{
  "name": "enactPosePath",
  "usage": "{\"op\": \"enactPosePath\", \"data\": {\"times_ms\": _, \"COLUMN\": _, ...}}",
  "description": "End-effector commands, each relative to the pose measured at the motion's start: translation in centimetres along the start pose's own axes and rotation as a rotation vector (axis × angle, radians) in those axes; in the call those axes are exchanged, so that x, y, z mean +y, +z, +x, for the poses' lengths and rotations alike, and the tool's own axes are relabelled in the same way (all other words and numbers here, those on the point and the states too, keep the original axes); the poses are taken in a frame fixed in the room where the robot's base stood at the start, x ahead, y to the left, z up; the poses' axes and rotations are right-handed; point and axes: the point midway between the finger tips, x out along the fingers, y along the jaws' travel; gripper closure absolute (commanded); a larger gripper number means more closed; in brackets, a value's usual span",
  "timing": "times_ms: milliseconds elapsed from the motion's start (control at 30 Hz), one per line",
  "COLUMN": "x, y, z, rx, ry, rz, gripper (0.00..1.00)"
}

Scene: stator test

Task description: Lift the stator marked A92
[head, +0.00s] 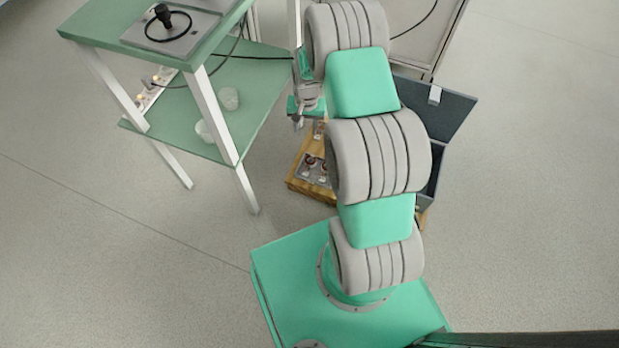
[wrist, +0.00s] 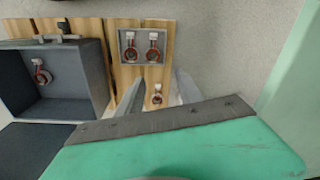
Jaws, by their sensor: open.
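In the wrist view, one stator (wrist: 157,95), a red-brown ring with a white tag, lies on the wooden boards between my finger tips. My gripper (wrist: 158,88) is open, with one finger on each side of it in the picture; I cannot tell the height gap. Two similar stators, a left one (wrist: 131,52) and a right one (wrist: 153,51), sit in a grey tray (wrist: 122,60). Another stator (wrist: 41,74) is in a dark box. I cannot read any marking, so which one is A92 is unclear. In the head view my gripper (head: 299,122) hangs above the pallet.
The wooden pallet (head: 298,185) stands on the floor, partly hidden by my arm. The dark box (wrist: 83,80) with its open lid (head: 440,107) is beside the tray. A green two-level table (head: 255,85) stands close to the left. Floor to the right is clear.

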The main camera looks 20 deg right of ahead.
Motion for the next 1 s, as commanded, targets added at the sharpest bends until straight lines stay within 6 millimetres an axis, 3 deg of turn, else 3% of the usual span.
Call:
{"op": "enactPosePath", "data": {"times_ms": 33, "x": 0.9, "y": 0.3, "z": 6.5, "rx": -0.018, "ry": 0.005, "rz": 0.03, "gripper": 0.57}}
{"op": "enactPosePath", "data": {"times_ms": 100, "x": 1.7, "y": 0.5, "z": 10.9, "rx": -0.028, "ry": 0.007, "rz": 0.065, "gripper": 0.57}}
{"op": "enactPosePath", "data": {"times_ms": 200, "x": 2.4, "y": 0.8, "z": 14.3, "rx": -0.037, "ry": 0.009, "rz": 0.094, "gripper": 0.57}}
{"op": "enactPosePath", "data": {"times_ms": 533, "x": 2.4, "y": 1.3, "z": 18.6, "rx": -0.041, "ry": 0.01, "rz": 0.102, "gripper": 0.57}}
{"op": "enactPosePath", "data": {"times_ms": 733, "x": 2.2, "y": 1.8, "z": 22.3, "rx": -0.041, "ry": 0.01, "rz": 0.102, "gripper": 0.57}}
{"op": "enactPosePath", "data": {"times_ms": 1000, "x": 2.2, "y": 1.8, "z": 22.5, "rx": -0.04, "ry": 0.01, "rz": 0.102, "gripper": 0.58}}
